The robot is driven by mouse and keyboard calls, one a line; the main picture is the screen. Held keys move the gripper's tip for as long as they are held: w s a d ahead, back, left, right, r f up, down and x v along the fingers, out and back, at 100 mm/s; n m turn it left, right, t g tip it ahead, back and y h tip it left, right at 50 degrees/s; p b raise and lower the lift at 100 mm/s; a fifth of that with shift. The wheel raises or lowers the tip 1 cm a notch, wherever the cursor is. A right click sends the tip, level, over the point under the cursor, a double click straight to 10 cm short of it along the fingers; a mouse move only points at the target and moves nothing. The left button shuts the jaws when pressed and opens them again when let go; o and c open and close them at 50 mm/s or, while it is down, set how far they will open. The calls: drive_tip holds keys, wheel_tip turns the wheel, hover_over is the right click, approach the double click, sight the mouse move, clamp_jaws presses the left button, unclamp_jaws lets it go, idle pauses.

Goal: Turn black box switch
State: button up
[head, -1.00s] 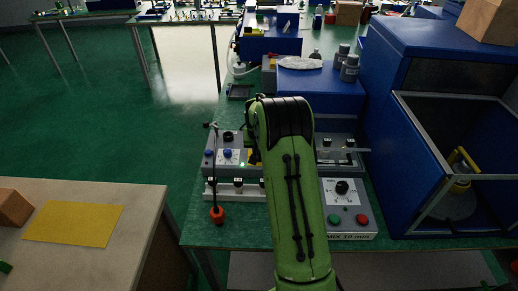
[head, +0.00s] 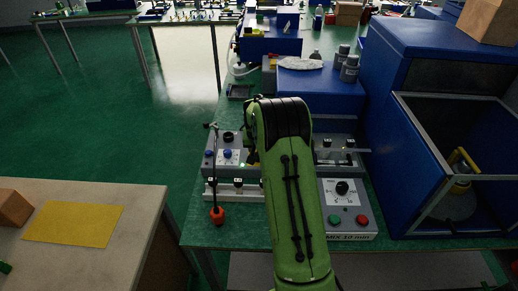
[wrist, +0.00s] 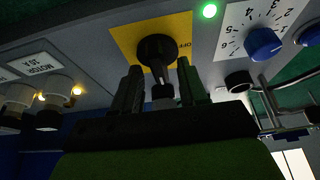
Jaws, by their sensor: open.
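The black switch (wrist: 157,47) is a round dark knob on a yellow plate (wrist: 126,38) marked OFF, in the wrist view. My gripper (wrist: 160,80) is open, with one dark finger to the left and one to the right just below the knob in the picture. A narrow grey-black part of the switch shows between the fingers. I cannot tell whether either finger touches it. In the head view my green arm hides the switch and most of the gripper.
A lit green lamp (wrist: 209,11) and a blue dial (wrist: 263,43) with a numbered scale are right of the switch. Label plates and lit yellow lamps (wrist: 77,90) are left. A grey box with red button (head: 362,219) and a blue cabinet (head: 430,60) stand right of my arm.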

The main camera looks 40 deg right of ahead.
drive_tip(key=p+v, duration=0.3)
drive_tip(key=v, duration=1.2)
drive_tip(key=shift+r, duration=0.35)
drive_tip(key=shift+s, duration=0.1)
drive_tip(key=s+a+r+n+t+y+p, duration=0.1)
drive_tip(key=s+a+r+n+p, duration=0.25)
drive_tip(key=s+a+r, duration=0.95)
drive_tip(key=s+a+n+y, duration=0.1)
drive_tip(key=s+a+n, duration=0.1)
drive_tip(key=s+a, duration=0.2)
drive_tip(key=s+a+f+n+t, duration=0.1)
drive_tip(key=s+a, duration=0.3)
drive_tip(key=s, duration=0.6)
drive_tip(key=shift+s+f+n+y+p, duration=0.25)
drive_tip(key=shift+s+n+y+p, duration=0.15)
drive_tip(key=shift+n, duration=0.15)
